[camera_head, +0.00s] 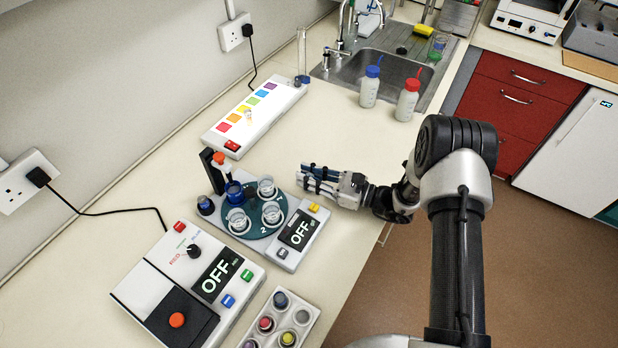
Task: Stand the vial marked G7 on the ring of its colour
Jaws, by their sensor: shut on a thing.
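My gripper (306,177) is at the middle of the bench, just right of the round turntable, with its fingers pointing left. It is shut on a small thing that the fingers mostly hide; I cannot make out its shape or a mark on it. A pale vial rack (312,300) at the bottom holds several small round vials, among them a dark blue one (280,299), a red one (266,323) and a yellow one (288,338). No G7 mark is readable. A white panel (216,139) carries a row of coloured patches; I cannot tell whether rings are on it.
The turntable device (262,248) with glass beakers stands left of my gripper. A box with an OFF display (150,290) stands front left. Blue-capped (369,92) and red-capped (407,105) bottles stand by the sink (385,66). The bench between panel and bottles is clear.

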